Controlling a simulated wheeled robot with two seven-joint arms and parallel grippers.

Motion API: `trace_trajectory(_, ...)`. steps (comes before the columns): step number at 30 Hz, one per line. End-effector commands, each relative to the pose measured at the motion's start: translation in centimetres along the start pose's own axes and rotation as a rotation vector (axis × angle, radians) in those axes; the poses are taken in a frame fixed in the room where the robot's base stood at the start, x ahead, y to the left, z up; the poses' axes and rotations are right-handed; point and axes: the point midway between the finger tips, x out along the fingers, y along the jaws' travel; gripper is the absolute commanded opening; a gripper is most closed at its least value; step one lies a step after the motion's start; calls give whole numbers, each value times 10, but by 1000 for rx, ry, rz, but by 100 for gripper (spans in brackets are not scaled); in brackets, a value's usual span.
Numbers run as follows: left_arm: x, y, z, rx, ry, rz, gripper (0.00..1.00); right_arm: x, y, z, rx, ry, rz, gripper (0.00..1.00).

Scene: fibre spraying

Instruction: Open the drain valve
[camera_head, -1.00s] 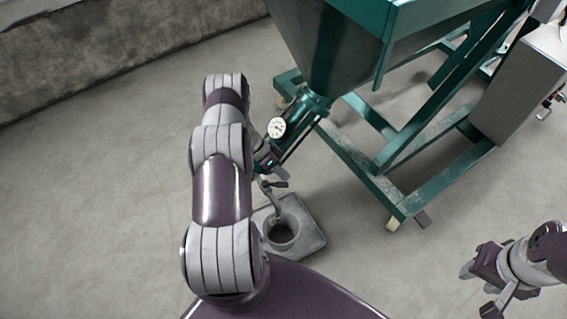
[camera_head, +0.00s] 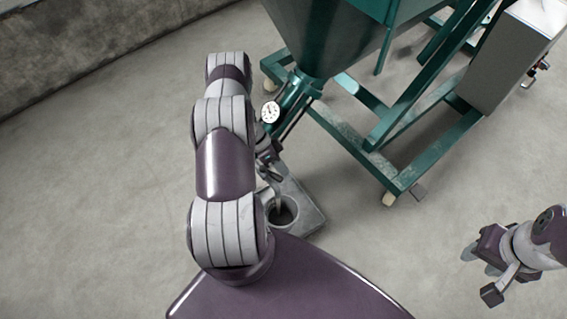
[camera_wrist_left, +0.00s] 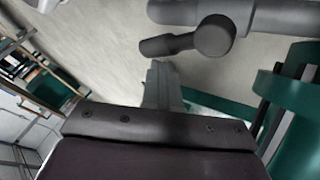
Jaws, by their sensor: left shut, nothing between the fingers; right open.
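The drain valve is on a dark grey pipe (camera_wrist_left: 275,20) in the left wrist view. Its round hub (camera_wrist_left: 213,36) has a short lever (camera_wrist_left: 165,45) pointing left. In the head view the outlet is small and partly hidden beside my left arm, below the pressure gauge (camera_head: 270,112). My left gripper (camera_wrist_left: 162,75) is shut and empty; its fingers reach up close below the lever, and I cannot tell whether they touch it. In the head view it is mostly hidden by my arm. My right gripper (camera_head: 480,272) is open and empty at the lower right, far from the valve.
The green hopper (camera_head: 315,40) stands over a green wheeled frame (camera_head: 360,160). A grey tray (camera_head: 308,212) with a round container (camera_head: 284,214) sits on the floor below the outlet. A grey box (camera_head: 505,60) is at the upper right. The floor between machine and right gripper is clear.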

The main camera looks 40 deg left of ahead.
Motion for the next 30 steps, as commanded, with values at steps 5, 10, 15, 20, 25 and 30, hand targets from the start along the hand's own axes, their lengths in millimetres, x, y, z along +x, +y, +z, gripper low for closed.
trace_trajectory(5,0,3,2,6,-3,5,0,0,0,0,0,0,0,43)
trace_trajectory(10,0,5,4,25,-14,14,0,0,0,0,0,0,0,43)
trace_trajectory(15,0,6,5,39,-20,21,0,0,0,0,0,0,0,43)
trace_trajectory(20,1,7,6,49,-26,27,0,0,0,0,0,0,0,43)
trace_trajectory(25,1,8,7,57,-30,31,0,0,0,0,0,0,0,43)
trace_trajectory(30,1,8,7,64,-34,35,0,0,0,0,0,0,0,43)
